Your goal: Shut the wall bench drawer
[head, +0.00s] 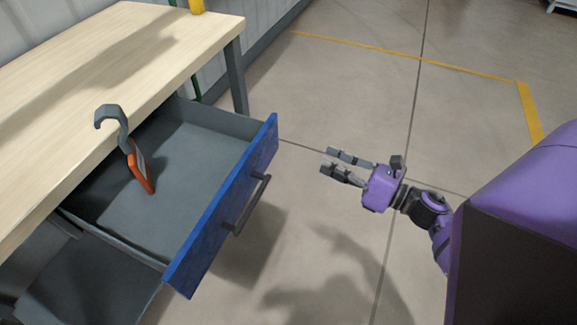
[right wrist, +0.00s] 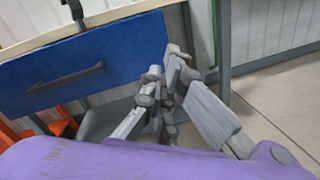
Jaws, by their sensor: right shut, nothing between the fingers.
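The wall bench (head: 75,75) has a pale wooden top and stands at the left in the head view. Its grey drawer (head: 195,150) is pulled well out from under the top. The blue drawer front (head: 205,235) carries a dark bar handle (head: 248,205). The blue front also shows at the left in the right wrist view (right wrist: 120,45). My right gripper (head: 335,163) is shut and empty, to the right of the drawer front and apart from it by a stretch of floor. My left gripper is not in view.
A grey hook with an orange body (head: 142,170) shows tilted over the drawer; its contact is unclear. A grey bench leg (head: 237,80) stands behind the drawer. Bare concrete floor (head: 340,100) lies around my right gripper, with yellow lines (head: 400,52) farther off.

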